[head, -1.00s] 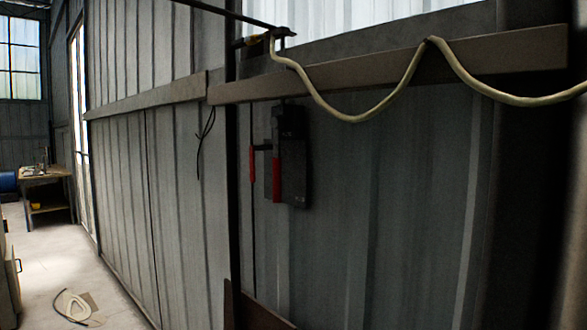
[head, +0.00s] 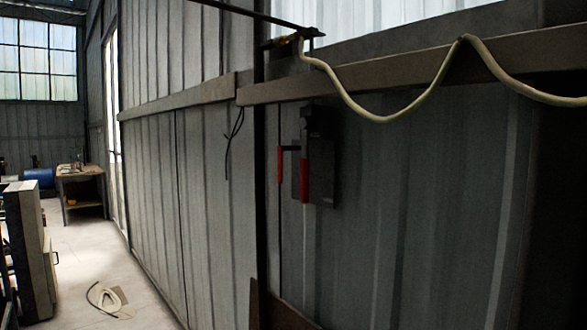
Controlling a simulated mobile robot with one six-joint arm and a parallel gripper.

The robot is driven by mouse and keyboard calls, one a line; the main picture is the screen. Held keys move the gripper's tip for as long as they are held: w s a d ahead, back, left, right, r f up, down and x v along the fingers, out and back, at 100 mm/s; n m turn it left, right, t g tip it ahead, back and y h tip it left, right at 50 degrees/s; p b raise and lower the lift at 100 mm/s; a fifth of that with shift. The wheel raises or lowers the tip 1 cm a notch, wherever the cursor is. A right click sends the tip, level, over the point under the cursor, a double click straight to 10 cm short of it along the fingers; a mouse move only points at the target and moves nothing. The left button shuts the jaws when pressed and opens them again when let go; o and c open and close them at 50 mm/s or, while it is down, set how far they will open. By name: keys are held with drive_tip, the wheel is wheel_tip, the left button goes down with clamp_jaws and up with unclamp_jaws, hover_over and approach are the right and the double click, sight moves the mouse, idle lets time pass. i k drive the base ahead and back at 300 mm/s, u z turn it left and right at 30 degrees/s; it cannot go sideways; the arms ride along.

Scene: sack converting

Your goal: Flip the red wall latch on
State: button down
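The latch is a dark box (head: 321,160) fixed to the corrugated metal wall, right of the picture's middle in the head view. A red strip (head: 304,178) runs down its lower left front. A red handle (head: 279,165) hangs upright just left of the box, on a short dark arm (head: 290,148) that reaches toward the box. Which red part moves is hard to tell at this size. My gripper is not in view, and nothing touches the latch.
A brown rail (head: 380,80) runs along the wall above the box, with a pale hose (head: 365,115) draped over it. A pale coil (head: 103,297) lies on the floor at lower left. A grey cabinet (head: 35,250) and a workbench (head: 80,190) stand at left.

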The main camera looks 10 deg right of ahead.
sight(281, 149)
drive_tip(key=u, duration=4.7)
drive_tip(key=i, duration=0.1)
drive_tip(key=z, duration=2.9)
drive_tip(key=i, duration=0.65)
drive_tip(key=z, duration=0.5)
